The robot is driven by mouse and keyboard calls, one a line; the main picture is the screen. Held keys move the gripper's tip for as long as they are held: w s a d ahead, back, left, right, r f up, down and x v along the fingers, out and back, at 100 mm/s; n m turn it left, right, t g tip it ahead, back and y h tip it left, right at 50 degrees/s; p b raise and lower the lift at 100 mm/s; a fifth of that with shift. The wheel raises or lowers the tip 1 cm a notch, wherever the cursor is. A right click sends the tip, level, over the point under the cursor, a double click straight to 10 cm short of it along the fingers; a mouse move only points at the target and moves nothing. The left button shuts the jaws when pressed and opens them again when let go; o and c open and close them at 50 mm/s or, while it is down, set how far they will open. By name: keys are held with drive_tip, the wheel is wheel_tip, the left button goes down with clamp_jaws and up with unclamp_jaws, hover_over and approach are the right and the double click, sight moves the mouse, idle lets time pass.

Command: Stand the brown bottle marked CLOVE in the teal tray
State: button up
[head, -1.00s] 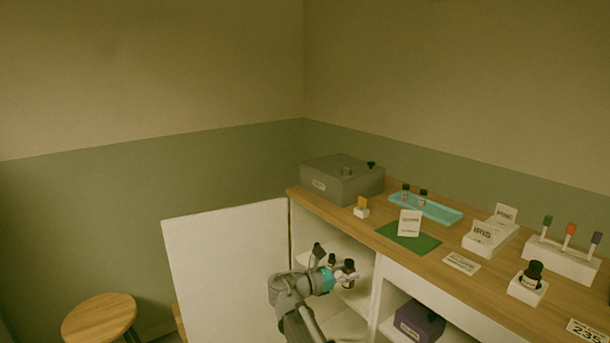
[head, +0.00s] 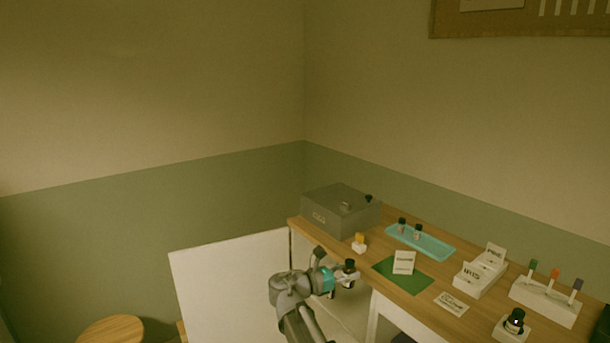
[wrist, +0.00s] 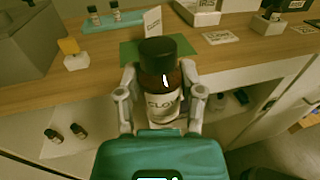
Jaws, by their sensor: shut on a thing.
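The brown bottle with a black cap and a white label reading "CLO…" (wrist: 160,85) is upright between the fingers of my gripper (wrist: 160,108), which is shut on it. In the head view the bottle (head: 348,270) is held at the end of my gripper (head: 345,279), in front of the counter's front edge near its left end. The teal tray (head: 437,248) lies at the back of the counter, with two small dark-capped bottles standing at its left end. The tray (wrist: 95,27) also shows at the top of the wrist view, beyond the held bottle.
A green mat (head: 418,282) with a white card (head: 403,262) lies before the tray. A grey box (head: 340,212) and a yellow-topped white block (head: 359,243) stand left. White label holders (head: 480,271) stand right. Two bottles (wrist: 66,133) sit on the shelf below.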

sight(351, 261)
drive_tip(key=shift+r+p, duration=2.25)
drive_tip(key=shift+r, duration=0.55)
drive_tip(key=shift+d, duration=0.2)
